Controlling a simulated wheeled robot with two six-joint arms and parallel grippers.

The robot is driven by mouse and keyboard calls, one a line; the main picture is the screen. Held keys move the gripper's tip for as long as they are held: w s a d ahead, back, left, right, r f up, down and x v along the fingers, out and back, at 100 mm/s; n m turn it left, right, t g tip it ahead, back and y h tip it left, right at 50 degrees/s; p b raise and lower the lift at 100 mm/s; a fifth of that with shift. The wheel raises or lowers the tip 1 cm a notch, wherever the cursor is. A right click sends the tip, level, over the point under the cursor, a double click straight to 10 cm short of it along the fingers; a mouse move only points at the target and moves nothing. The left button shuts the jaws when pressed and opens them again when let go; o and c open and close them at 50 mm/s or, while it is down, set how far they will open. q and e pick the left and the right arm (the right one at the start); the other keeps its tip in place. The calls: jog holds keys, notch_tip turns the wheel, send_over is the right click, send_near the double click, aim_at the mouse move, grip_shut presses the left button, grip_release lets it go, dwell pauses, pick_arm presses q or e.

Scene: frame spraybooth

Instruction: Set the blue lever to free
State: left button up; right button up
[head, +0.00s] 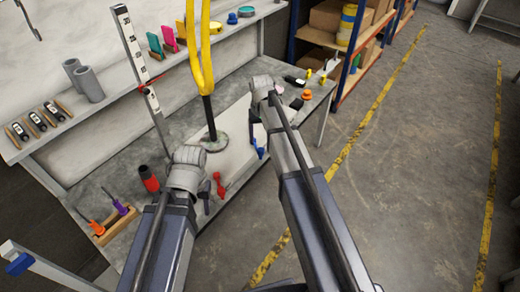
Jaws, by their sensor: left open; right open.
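A blue lever (260,149) shows at the bench's front edge, just left of my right forearm, which passes close to it. A red lever (219,185) stands further left along the same edge. My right gripper (254,114) is open above the bench, up and behind the blue lever and apart from it in the picture. My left gripper (187,168) is open over the bench, left of the red lever. Its fingers are mostly hidden by its wrist. No lever markings are readable.
A yellow hanging hose (201,50) ends in a dark rod on a round base on the bench. A red-and-black cylinder (149,179) and a wooden tool block (116,224) are at left. An orange knob (307,95) is at right. The floor right of the bench is clear.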

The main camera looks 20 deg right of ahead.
aim_at(261, 149)
notch_tip(261, 149, down, 7)
jog(key=b, duration=0.6)
jog(key=shift+r, duration=0.1)
jog(key=shift+c, duration=0.4)
grip_shut()
dwell(0.7)
